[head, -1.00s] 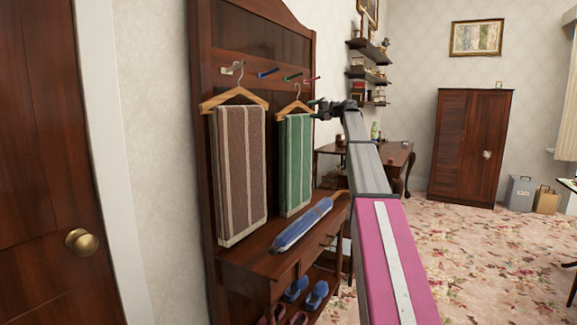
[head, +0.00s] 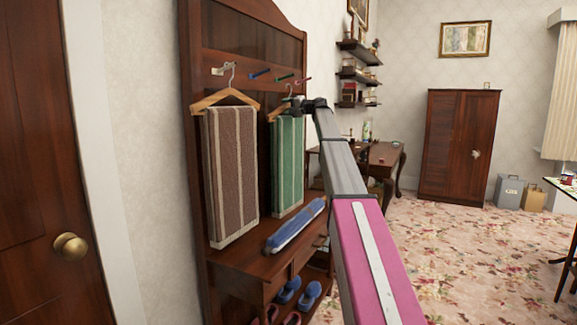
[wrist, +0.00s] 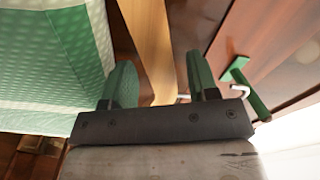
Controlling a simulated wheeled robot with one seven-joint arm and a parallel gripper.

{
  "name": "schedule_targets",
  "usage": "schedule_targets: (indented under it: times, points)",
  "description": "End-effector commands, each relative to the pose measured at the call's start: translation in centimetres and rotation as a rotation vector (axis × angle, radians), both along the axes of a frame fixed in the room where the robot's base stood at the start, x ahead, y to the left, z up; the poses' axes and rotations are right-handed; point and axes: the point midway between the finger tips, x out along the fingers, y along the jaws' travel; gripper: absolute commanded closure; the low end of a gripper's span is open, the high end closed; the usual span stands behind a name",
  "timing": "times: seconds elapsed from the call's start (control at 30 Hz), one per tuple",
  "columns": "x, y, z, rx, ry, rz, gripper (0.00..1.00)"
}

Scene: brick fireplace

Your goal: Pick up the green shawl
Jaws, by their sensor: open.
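The green shawl (head: 287,165), with pale stripes, hangs folded over a wooden hanger (head: 272,113) on the rack. In the wrist view the shawl (wrist: 45,65) fills the left side, and the hanger's wooden bar (wrist: 148,45) runs down between my fingers in the picture. My gripper (head: 297,106) is at the hanger's right part, near the shawl's top, and covers some of it. In the wrist view my gripper (wrist: 160,84) is open, one finger on each side of the bar. I cannot tell whether the bar lies at fingertip depth.
A brown striped shawl (head: 231,175) hangs to the left on its own hanger. Coloured pegs line the rack, with a green peg (wrist: 246,88) close to my right finger. A blue rolled item (head: 295,226) lies on the bench below. Carpeted floor (head: 450,250) is open to the right.

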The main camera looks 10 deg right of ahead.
Motion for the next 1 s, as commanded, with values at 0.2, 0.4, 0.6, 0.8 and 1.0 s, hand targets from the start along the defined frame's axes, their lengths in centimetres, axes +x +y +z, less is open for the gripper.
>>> schedule_targets:
  times: [0.2,0.4,0.6,0.8,1.0]
  points:
    - [0.67,0.72,-0.02,0.000,0.000,-0.002,0.46]
    - [0.63,0.72,-0.03,0.000,0.000,-0.001,0.79]
    - [0.63,0.71,0.06,0.001,-0.002,-0.002,1.00]
    - [0.63,0.73,0.05,0.001,-0.001,-0.001,1.00]
    - [0.66,0.72,0.51,0.000,-0.002,-0.001,1.00]
